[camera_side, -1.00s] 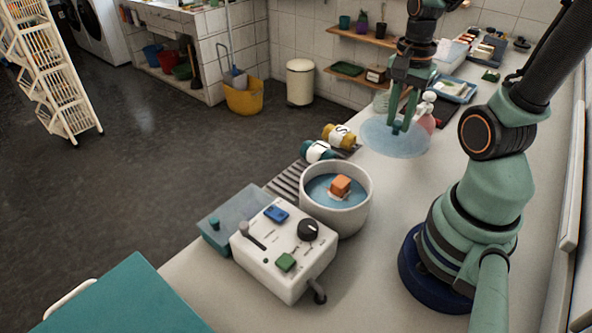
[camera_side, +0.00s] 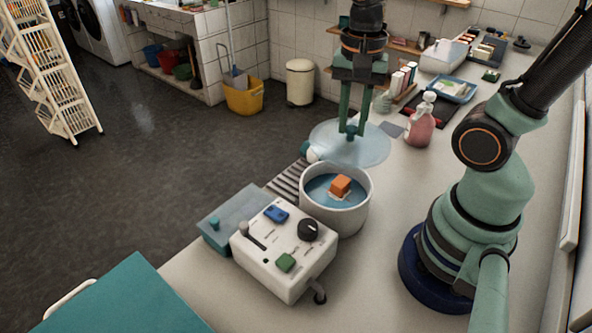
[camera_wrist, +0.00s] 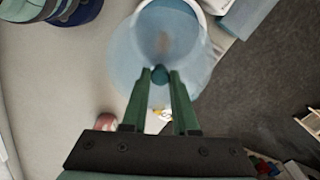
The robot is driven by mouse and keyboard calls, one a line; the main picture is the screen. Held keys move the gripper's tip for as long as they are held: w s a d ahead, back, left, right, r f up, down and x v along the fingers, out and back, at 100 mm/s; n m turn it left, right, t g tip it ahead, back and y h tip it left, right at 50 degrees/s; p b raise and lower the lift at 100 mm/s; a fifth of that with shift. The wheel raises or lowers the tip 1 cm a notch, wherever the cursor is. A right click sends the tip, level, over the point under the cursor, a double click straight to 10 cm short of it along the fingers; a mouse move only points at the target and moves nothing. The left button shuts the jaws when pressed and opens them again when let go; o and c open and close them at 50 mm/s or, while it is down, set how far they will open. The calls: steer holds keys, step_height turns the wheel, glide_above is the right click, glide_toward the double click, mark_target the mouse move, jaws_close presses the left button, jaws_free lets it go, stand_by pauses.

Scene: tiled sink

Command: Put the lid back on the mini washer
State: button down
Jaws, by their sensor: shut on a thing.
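The lid (camera_side: 372,150) is a translucent pale blue disc with a small dark knob at its centre. My gripper (camera_side: 351,132) points down and is shut on that knob, holding the lid roughly level. The mini washer is a white round tub (camera_side: 352,219) with blue water and an orange block (camera_side: 341,186) inside, joined to a white control box (camera_side: 283,256). The lid is beyond the open tub in the side view, apart from it. In the wrist view the gripper (camera_wrist: 160,76) grips the knob, and the lid (camera_wrist: 124,62) overlaps the tub, which shows blurred through it.
A pink bottle (camera_side: 420,125) stands right of the lid. A grey drain grate (camera_side: 287,180) lies left of the tub. A teal tray (camera_side: 228,222) sits beside the control box. The counter (camera_side: 385,200) right of the tub is clear.

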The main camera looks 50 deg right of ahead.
mark_target(340, 150)
steer(key=a, duration=0.1)
steer(key=a+f+n, duration=0.1)
steer(key=a, duration=0.1)
steer(key=shift+a, duration=0.2)
steer(key=shift+f, duration=3.1)
steer(key=shift+f, duration=0.15)
steer(key=c, duration=0.6)
jaws_free()
steer(key=shift+o, duration=0.3)
steer(key=o, duration=0.4)
